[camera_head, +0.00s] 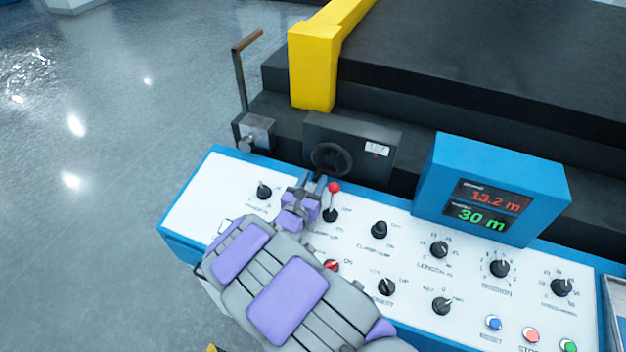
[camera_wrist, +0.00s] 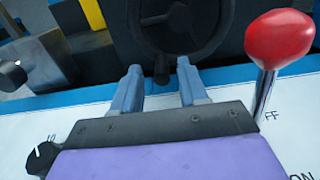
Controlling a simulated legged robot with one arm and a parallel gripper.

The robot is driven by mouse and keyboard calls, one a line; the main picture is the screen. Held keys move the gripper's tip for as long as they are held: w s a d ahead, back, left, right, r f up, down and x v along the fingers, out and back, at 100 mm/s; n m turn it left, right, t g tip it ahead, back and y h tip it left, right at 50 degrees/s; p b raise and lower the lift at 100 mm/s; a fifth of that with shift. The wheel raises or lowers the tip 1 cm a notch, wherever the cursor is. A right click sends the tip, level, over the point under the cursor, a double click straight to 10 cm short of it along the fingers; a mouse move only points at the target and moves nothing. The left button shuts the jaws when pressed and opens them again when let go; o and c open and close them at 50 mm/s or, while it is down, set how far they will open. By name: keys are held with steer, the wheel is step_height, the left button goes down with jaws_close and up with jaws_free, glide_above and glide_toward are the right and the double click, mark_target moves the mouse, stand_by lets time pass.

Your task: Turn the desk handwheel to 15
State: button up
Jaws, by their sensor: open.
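The desk handwheel (camera_head: 330,158) is a small black wheel on the front of a dark box behind the white control panel. Beside it on the box is a small white counter window (camera_head: 377,149), too small to read. In the wrist view the wheel (camera_wrist: 185,22) fills the top middle, with a short dark knob (camera_wrist: 162,72) at its lower rim. My gripper (camera_head: 318,180) is just in front of the wheel. Its two blue-grey fingers (camera_wrist: 159,75) are apart, with the knob showing between their tips; I cannot tell whether they touch it.
A red-balled lever (camera_head: 334,188) stands close to the right of my gripper. A blue display box (camera_head: 490,190) reads 13.2 m and 30 m. The white panel (camera_head: 205,190) carries several black knobs and buttons. A crank lever (camera_head: 241,80) and yellow post (camera_head: 312,65) stand behind.

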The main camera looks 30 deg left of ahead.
mark_target(329, 175)
steer(key=shift+c, duration=0.3)
steer(key=shift+d, duration=0.1)
jaws_close()
steer(key=shift+p, duration=0.75)
steer(key=shift+d+f+n+p, duration=0.25)
steer(key=shift+d+n+p, duration=0.15)
steer(key=shift+n+p, duration=0.9)
steer(key=shift+d+f+p, duration=0.1)
steer(key=shift+d+p, duration=0.1)
steer(key=shift+p, duration=0.1)
steer(key=shift+w+d+f+n, duration=0.1)
steer(key=shift+d+n, duration=0.25)
steer(key=shift+n, duration=0.6)
steer(key=shift+d+n, duration=0.35)
steer(key=shift+n, duration=0.6)
steer(key=shift+o, duration=0.3)
jaws_free()
